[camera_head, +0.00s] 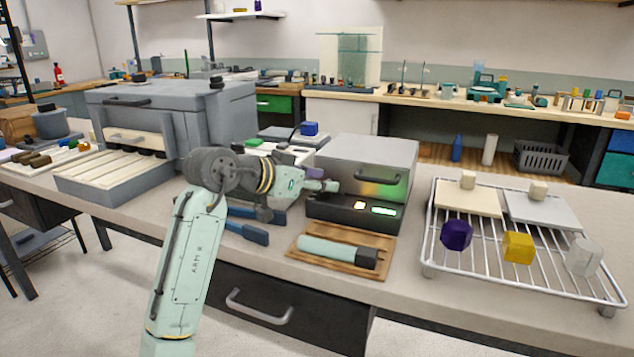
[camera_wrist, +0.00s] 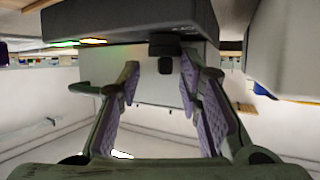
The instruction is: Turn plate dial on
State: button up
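The plate device is a grey box (camera_head: 375,155) on a dark base (camera_head: 325,210) on the bench. Its front shows an orange light and a green light, and a handle above them. In the wrist view the dark base (camera_wrist: 130,18) fills the top, with the lights at its left. A small dark block (camera_wrist: 164,46), which looks like the dial, sticks out near the middle. My gripper (camera_wrist: 159,68) is open, its two purple-padded fingers apart with the block between and just beyond the tips. In the head view my gripper (camera_head: 330,187) is at the device's left front and hides the dial.
A wooden tray (camera_head: 290,252) with a pale green, dark-ended tool lies in front of the device. A wire rack (camera_head: 480,262) with plates and coloured blocks stands at right. A large grey machine (camera_head: 225,105) stands at left. Blue-handled tools (camera_head: 245,232) lie beneath my arm.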

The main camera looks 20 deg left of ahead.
jog(key=shift+a, duration=0.15)
dwell(0.3)
jog(key=shift+s+a, duration=0.1)
jog(key=shift+s+a+r, duration=0.15)
jog(key=shift+s+r, duration=0.05)
jog(key=shift+s, duration=0.05)
jog(key=v, duration=1.1)
jog(key=shift+s+f, duration=0.1)
